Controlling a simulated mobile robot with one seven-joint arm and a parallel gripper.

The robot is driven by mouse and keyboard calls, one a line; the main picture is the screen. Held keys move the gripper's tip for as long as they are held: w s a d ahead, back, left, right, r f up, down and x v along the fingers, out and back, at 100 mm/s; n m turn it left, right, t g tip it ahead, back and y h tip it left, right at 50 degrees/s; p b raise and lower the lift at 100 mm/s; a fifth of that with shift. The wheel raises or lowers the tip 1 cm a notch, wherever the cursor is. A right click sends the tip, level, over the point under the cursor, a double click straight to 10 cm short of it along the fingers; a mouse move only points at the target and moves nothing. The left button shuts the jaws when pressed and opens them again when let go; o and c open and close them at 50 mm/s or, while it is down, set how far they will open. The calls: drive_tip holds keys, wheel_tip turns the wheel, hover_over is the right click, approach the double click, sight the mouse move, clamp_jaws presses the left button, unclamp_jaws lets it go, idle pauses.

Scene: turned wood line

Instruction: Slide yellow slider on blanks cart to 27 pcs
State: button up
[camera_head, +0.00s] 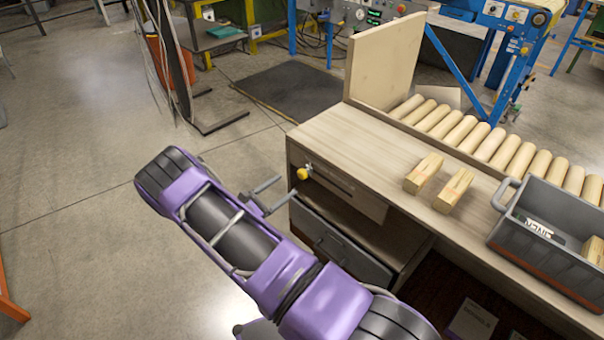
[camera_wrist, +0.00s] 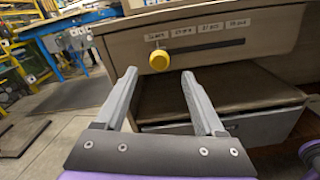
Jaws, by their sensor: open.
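The yellow slider (camera_wrist: 159,61) is a round knob at the left end of a dark horizontal slot (camera_wrist: 215,48) in the front panel of the wooden cart (camera_head: 345,150). In the head view the slider (camera_head: 303,174) shows near the panel's left end. Several small white labels (camera_wrist: 210,27) run in a row above the slot; their print is too blurred to read surely. The knob sits below the leftmost label. My gripper (camera_wrist: 159,74) is open and empty, its fingertips just short of the knob, which appears between them. In the head view my gripper (camera_head: 285,190) points at the panel.
A grey drawer (camera_head: 340,250) sits below the panel. On the cart top are two wooden blocks (camera_head: 424,172) and a grey crate (camera_head: 540,238). Wooden rollers (camera_head: 465,130) lie behind, beside an upright board (camera_head: 385,62). The floor left of the cart is clear.

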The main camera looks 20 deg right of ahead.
sight(300, 175)
drive_tip(key=x, duration=0.8)
drive_tip(key=shift+w+d, duration=0.1)
drive_tip(key=shift+d, duration=0.25)
clamp_jaws()
idle(1.0)
